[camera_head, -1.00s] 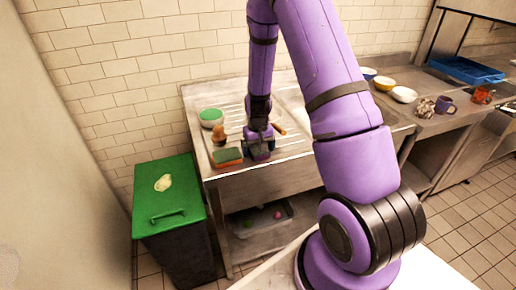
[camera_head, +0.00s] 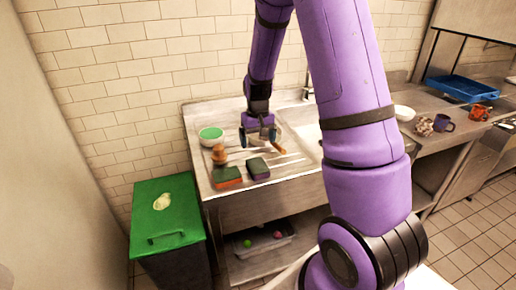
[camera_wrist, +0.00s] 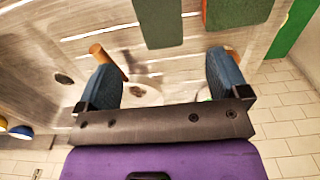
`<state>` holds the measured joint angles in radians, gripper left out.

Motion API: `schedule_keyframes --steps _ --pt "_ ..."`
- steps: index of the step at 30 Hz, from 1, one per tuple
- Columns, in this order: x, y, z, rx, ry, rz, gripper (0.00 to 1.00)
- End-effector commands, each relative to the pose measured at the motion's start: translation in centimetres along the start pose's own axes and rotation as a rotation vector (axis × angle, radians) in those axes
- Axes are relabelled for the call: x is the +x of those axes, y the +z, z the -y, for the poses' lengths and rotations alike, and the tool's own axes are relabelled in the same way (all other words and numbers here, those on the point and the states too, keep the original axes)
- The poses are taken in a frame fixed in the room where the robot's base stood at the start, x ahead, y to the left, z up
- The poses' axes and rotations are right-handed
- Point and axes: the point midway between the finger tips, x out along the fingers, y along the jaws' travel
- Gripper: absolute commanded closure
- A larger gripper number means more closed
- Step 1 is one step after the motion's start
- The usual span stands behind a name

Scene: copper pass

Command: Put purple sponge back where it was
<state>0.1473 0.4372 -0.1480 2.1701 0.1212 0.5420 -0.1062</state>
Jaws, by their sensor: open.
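The purple sponge (camera_head: 258,168) lies on the drainboard near its front edge, dark green face up, with a thin purple side showing. It stands just right of an orange sponge (camera_head: 226,177) with a green top, with a small gap between them. In the wrist view its green face (camera_wrist: 158,22) shows at the top, beyond the fingertips. My gripper (camera_head: 257,138) is open and empty, behind and above the purple sponge, apart from it. The wrist view shows both blue-grey fingers (camera_wrist: 164,75) spread with nothing between them.
A green-topped bowl (camera_head: 210,136) and a brown wooden-looking item (camera_head: 218,154) stand left on the drainboard (camera_head: 283,170). A brown handle (camera_head: 278,147) lies right of my gripper. A green-lidded bin (camera_head: 168,212) stands front left. A tray (camera_head: 262,243) sits on the lower shelf.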

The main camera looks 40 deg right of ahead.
Motion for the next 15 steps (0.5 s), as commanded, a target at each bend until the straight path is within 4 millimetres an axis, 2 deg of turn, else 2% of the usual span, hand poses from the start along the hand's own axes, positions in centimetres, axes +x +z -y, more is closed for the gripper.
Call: schedule_keyframes --steps 5,10,15 --pt "-2.0 0.4 0.5 -0.007 -0.006 -0.017 0.07" --pt "-7.0 2.3 2.0 -0.036 -0.026 -0.068 0.07" --pt "-12.6 5.5 3.5 -0.077 -0.047 -0.131 0.07"
